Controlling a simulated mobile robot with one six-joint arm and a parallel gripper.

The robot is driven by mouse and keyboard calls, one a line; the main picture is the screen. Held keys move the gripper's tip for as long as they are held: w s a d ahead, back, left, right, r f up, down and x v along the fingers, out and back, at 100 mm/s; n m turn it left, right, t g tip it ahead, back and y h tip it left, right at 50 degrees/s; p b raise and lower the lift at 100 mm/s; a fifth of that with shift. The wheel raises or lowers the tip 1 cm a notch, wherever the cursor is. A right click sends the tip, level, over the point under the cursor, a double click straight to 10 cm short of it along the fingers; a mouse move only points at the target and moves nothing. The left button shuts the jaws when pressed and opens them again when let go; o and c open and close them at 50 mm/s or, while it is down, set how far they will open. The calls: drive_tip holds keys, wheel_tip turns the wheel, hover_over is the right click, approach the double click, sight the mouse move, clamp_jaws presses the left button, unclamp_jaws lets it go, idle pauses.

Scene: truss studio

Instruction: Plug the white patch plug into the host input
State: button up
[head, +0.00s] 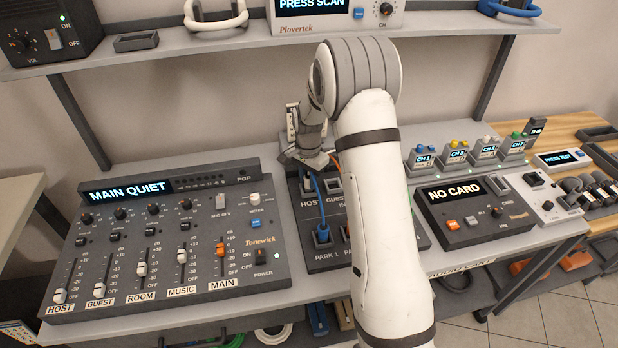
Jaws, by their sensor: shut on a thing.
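The patch panel (352,262) is a dark box on the desk, right of the mixer. Its top row carries the labels HOST and GUEST, and its front row PARK 1. My gripper (318,166) is low over the top-left part of the panel, near the HOST label (313,202). It is shut, and the thing between its fingers is mostly hidden; I cannot make out the white plug clearly. A blue cable (317,190) runs from below the gripper down to the PARK 1 socket (322,236). I cannot tell whether anything sits in the host input. My forearm hides the panel's right part.
The mixer (165,240) with MAIN QUIET on its display fills the desk's left. The NO CARD recorder (475,210) and several small CH boxes (455,153) stand right of my arm. A shelf (225,42) with devices runs along the back above.

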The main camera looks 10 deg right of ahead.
sight(308, 177)
drive_tip(key=shift+f, duration=0.2)
drive_tip(key=o, duration=0.7)
drive_tip(key=shift+r+p, duration=2.95)
drive_tip(key=shift+r, duration=2.6)
